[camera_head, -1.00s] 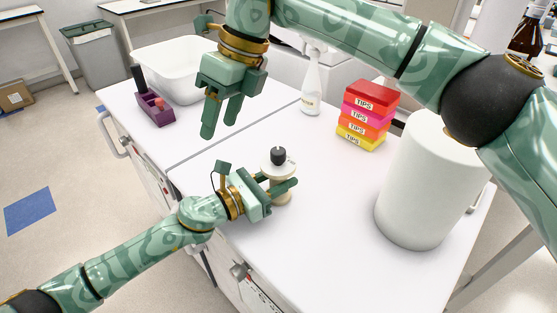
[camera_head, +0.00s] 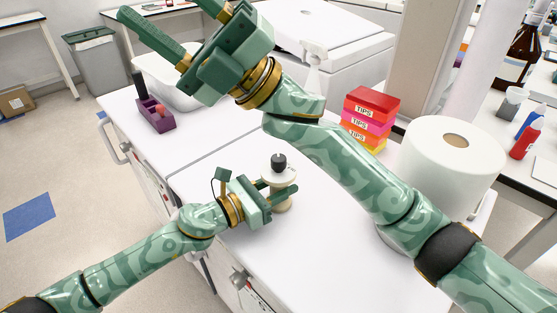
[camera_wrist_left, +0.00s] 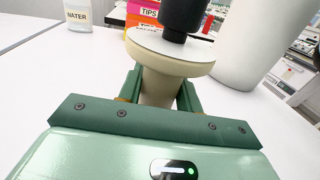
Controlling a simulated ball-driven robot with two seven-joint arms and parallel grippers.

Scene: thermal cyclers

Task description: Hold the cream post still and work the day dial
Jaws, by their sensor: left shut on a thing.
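The cream post (camera_head: 281,202) stands upright on the white bench; it also shows in the left wrist view (camera_wrist_left: 158,88). On its top is a pale round dial (camera_head: 266,169) with a black knob (camera_head: 279,161); in the left wrist view the dial (camera_wrist_left: 150,47) and knob (camera_wrist_left: 182,14) sit above my fingers. Any marks on the dial are too small to read. My left gripper (camera_head: 281,190) is shut on the post below the dial. My right gripper (camera_head: 165,8) is open and empty, raised at the upper left, well away from the dial.
A stack of tips boxes (camera_head: 369,112) and a large white roll (camera_head: 450,150) stand to the right, the roll partly behind my right arm. A purple rack (camera_head: 157,117) and white tub (camera_head: 165,85) are at the left. The front bench is mostly clear.

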